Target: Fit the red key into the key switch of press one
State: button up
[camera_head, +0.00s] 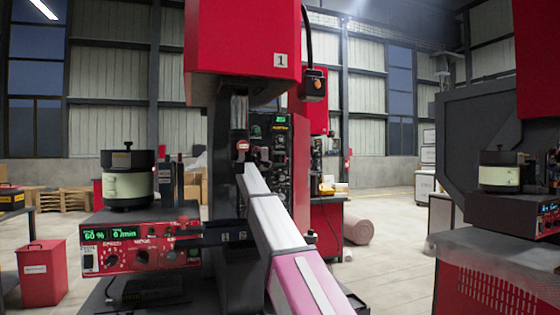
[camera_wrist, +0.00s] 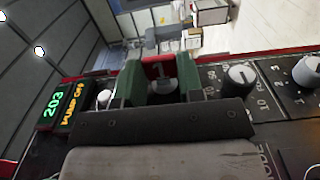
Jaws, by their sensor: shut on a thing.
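The red key (camera_wrist: 160,68) shows its red head marked "1" between the two dark green fingers of my gripper (camera_wrist: 163,84) in the wrist view. The gripper is shut on it. A grey round part (camera_wrist: 164,88) lies just below the red head; I cannot tell whether it is the key switch or whether the key touches it. Press one (camera_head: 240,50), red with a "1" plate, stands mid-frame in the head view. My arm reaches to its dark control panel (camera_head: 282,165), and my fingertips are too small to make out there. The key's shaft is hidden.
In the wrist view a display reading "203" and "PUMP OFF" (camera_wrist: 62,105) and a white button (camera_wrist: 104,97) are left of the fingers. Knobs (camera_wrist: 238,75) are close on the right. A feeder bowl (camera_head: 130,180) on a red control box (camera_head: 140,245) stands left of the press.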

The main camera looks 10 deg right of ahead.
jog(key=shift+w, duration=0.1)
jog(key=o, duration=1)
jog(key=shift+a, duration=0.1)
jog(key=shift+s+a, duration=0.4)
jog(key=shift+a, duration=1.35)
jog(key=shift+s+a, duration=0.45)
jog(key=shift+a, duration=1.35)
jog(key=shift+s+a, duration=0.4)
jog(key=shift+a, duration=1.35)
